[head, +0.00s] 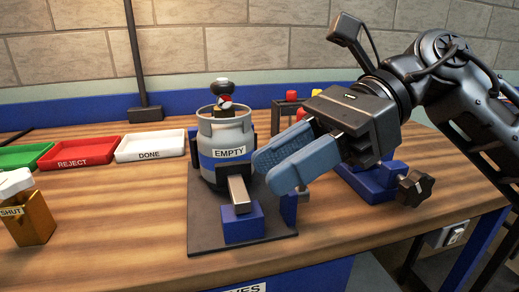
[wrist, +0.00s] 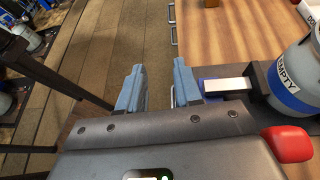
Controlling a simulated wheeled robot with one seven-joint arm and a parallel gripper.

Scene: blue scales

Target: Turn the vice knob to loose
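A black star-shaped knob (head: 414,188) sticks out from the right side of a blue vice-like block (head: 368,184) on the bench in the head view. The block is partly hidden behind my gripper. I cannot read any loose or tight mark on the knob. My gripper (head: 270,171) is left of the knob and apart from it, its blue fingers pointing left and down in front of the cylinder labelled EMPTY (head: 215,135). In the wrist view my gripper (wrist: 159,68) has a clear gap between its fingers and holds nothing. The knob does not show there.
The cylinder stands on a dark plate (head: 205,236) with a blue block and metal bar. Red REJECT (head: 82,153), white DONE (head: 150,146) and green (head: 22,156) trays lie left. A brass SHUT piece (head: 32,218) is front left. A red part (wrist: 288,143) shows in the wrist view.

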